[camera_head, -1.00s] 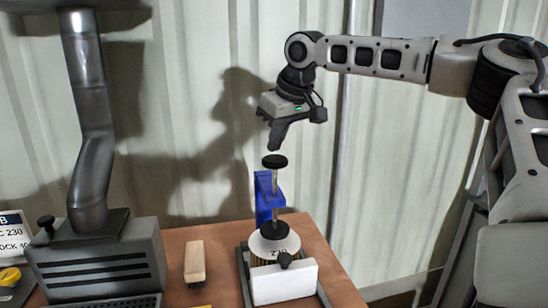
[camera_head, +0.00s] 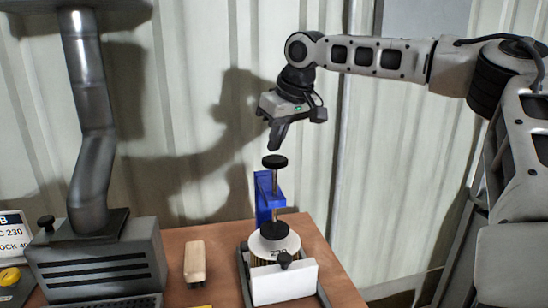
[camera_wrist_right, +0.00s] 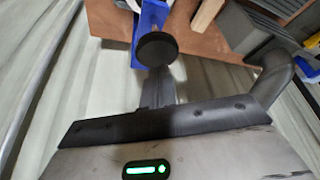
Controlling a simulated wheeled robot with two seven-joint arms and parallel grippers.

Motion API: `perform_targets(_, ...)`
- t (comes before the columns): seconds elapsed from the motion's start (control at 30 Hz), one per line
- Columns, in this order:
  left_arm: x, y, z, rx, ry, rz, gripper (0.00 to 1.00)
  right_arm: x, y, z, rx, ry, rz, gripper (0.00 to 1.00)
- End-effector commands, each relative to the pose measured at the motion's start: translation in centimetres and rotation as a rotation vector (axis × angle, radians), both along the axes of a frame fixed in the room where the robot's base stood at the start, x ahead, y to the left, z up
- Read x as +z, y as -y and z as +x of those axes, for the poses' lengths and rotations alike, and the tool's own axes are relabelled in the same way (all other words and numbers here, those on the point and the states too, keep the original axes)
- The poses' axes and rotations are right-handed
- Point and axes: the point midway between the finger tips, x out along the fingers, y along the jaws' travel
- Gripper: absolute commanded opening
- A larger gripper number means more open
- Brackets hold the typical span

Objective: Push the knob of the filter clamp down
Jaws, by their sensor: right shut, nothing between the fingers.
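The filter clamp has a blue frame (camera_head: 264,196) at the back of the brown table. Its black round knob (camera_head: 275,161) tops an upright metal rod. A black pad at the rod's lower end is at the white top of the filter cartridge (camera_head: 262,247), which is marked 230. My right gripper (camera_head: 274,148) is shut and empty, pointing down just above the knob; whether it touches cannot be told. In the right wrist view the knob (camera_wrist_right: 154,49) is just beyond the fingertips (camera_wrist_right: 157,75). My left gripper is not in view.
A white block (camera_head: 284,283) with a small black knob stands in front of the cartridge. A grey machine with a thick pipe (camera_head: 95,150) stands at the left. A corrugated wall is close behind.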

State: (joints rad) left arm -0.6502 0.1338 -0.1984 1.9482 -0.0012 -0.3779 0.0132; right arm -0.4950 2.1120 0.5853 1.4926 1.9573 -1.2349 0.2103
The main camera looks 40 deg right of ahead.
Motion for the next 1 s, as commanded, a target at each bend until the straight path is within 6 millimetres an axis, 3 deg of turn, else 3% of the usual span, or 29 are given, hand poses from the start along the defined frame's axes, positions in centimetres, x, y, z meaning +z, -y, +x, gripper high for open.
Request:
perform_targets(0.47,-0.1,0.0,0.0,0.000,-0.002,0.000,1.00,-0.1,0.0,0.0,0.000,0.000,0.000,0.00)
perform_targets(1.0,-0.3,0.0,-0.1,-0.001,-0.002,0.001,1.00,-2.2,0.0,0.0,-0.001,-0.003,0.001,0.00)
